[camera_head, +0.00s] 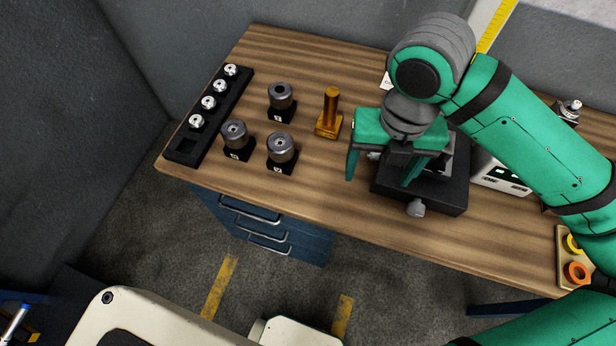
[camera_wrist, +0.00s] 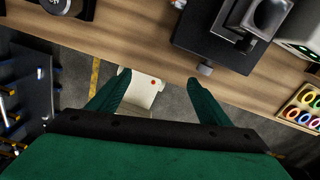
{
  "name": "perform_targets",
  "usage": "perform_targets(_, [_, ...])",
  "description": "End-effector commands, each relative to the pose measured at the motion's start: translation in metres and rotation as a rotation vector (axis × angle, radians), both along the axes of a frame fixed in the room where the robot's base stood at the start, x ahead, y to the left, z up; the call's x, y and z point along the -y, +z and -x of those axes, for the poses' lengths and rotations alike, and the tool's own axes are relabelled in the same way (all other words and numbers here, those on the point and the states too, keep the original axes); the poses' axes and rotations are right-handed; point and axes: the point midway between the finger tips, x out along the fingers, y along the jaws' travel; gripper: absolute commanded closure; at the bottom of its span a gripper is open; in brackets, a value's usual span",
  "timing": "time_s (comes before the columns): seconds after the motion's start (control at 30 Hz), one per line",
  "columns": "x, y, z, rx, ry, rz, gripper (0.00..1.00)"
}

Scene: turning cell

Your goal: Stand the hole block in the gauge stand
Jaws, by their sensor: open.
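My gripper (camera_head: 381,180) is open and appears empty over the right half of the bench; its spread fingers also show in the wrist view (camera_wrist: 157,88). Below it is a black fixture (camera_head: 438,205) with a grey knob, possibly the gauge stand; my arm hides part of it. It also shows in the wrist view (camera_wrist: 215,48). To the left stand grey cylinders with top openings on black square bases: a rear one (camera_head: 281,96), a front left one (camera_head: 235,134) and a front right one (camera_head: 281,148). I cannot tell which thing is the hole block.
A brass post on a block (camera_head: 330,112) stands left of my gripper. A black rack (camera_head: 185,158) at the left edge holds several silver parts. A white box with green display (camera_head: 500,176) and a tray of coloured rings (camera_head: 563,243) are at right. The front-middle bench is clear.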

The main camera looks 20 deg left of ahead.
Motion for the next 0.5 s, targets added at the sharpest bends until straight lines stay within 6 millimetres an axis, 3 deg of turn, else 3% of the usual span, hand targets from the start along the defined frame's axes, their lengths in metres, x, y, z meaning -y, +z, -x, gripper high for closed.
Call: perform_targets(0.5, [-0.083, -0.009, 0.029, 0.000, 0.184, -0.001, 0.28])
